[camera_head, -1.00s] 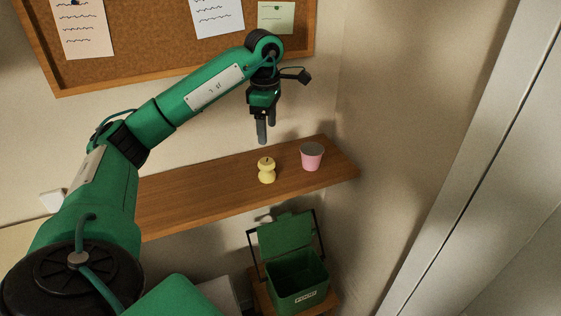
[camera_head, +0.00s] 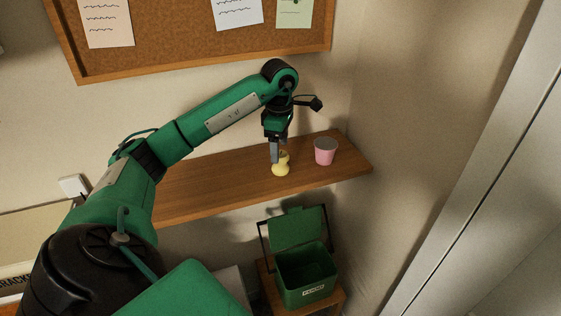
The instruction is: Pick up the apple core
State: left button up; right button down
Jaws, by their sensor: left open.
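The yellow apple core (camera_head: 281,170) stands on the wooden shelf (camera_head: 215,188), left of a pink cup. My left gripper (camera_head: 277,158) points down at the apple core, with its fingers at the core's upper part. The gripper is open. A finger hides part of the core's upper left side, and I cannot tell whether it touches. My right gripper is not in view.
The pink cup (camera_head: 325,152) stands close to the right of the core. A green bin (camera_head: 306,276) with its lid raised stands below the shelf. A cork board (camera_head: 190,45) hangs on the wall behind. The shelf's left part is clear.

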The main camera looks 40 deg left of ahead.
aim_at(283, 154)
pick_arm(q)
jog(key=shift+d+f+p, duration=0.25)
jog(key=shift+f+p, duration=0.25)
jog(key=shift+p, duration=0.05)
jog(key=f, duration=0.1)
jog(key=f+p, duration=0.1)
jog(key=f, duration=0.1)
jog(key=shift+d+p, duration=0.25)
jog(key=shift+p, duration=0.15)
jog(key=shift+f, duration=0.55)
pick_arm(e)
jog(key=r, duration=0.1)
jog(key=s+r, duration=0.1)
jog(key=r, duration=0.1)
pick_arm(q)
jog(key=shift+c, duration=0.4)
jog(key=c, duration=1)
